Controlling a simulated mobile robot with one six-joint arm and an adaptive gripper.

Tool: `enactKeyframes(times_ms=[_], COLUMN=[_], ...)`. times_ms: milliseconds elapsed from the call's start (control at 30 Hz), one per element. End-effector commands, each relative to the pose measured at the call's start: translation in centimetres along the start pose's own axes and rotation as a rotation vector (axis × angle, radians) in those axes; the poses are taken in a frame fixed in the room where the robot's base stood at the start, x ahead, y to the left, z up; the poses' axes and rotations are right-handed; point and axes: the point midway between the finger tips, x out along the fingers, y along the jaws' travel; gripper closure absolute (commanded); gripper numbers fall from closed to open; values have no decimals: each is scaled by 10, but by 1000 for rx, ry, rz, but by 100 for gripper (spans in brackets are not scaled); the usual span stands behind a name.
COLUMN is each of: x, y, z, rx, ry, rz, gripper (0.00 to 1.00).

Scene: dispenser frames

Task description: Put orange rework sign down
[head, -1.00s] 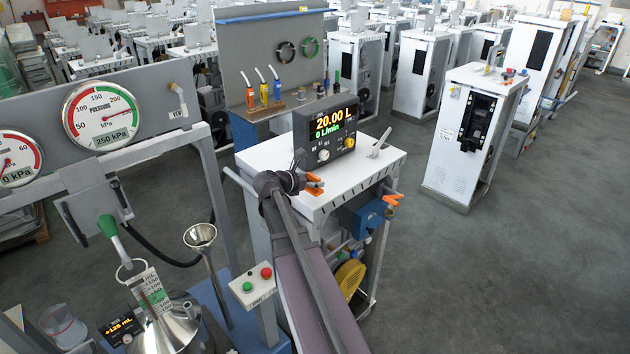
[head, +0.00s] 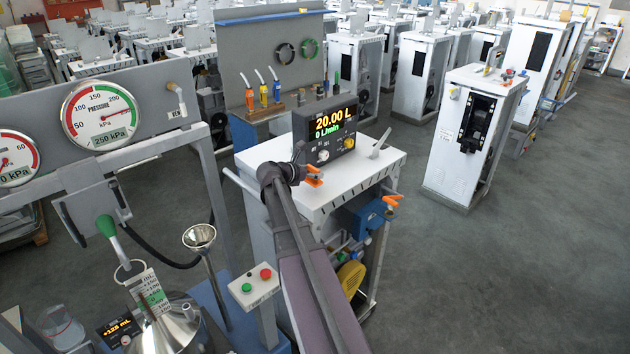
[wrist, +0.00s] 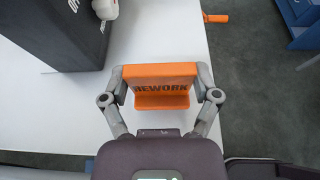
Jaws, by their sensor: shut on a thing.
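The orange rework sign (wrist: 160,73) shows in the wrist view, with dark "REWORK" lettering on its face. My gripper (wrist: 160,86) is shut on it, one finger at each end of the sign. The sign is over the white cabinet top (wrist: 60,115); I cannot tell whether it touches the surface. In the head view, a small orange part of the sign (head: 314,181) shows near the front edge of the white top, beside my gripper (head: 299,170). Most of the sign is hidden there by my gripper.
A black display box (head: 328,135) reading 20.00 L stands behind the sign; its dark side (wrist: 70,35) is at upper left in the wrist view. A grey lever (head: 380,143) stands at the right of the top. An orange valve handle (head: 393,200) sticks out below the edge.

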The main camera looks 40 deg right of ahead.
Motion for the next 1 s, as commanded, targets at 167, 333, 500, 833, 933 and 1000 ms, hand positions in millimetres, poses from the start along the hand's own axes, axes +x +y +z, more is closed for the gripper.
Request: enactKeyframes(times_ms=[167,333,500,833,933,1000], x=[7,11,11,11,12,12], y=[-1,-1,-1,-1,-1,-1], z=[-20,-29,-31,-32,-34,-33], rx=[0,0,0,-1,-1,-1], ry=[0,0,0,0,0,0], rz=[0,0,0,1,1,1], gripper=[69,69,69,69,69,3])
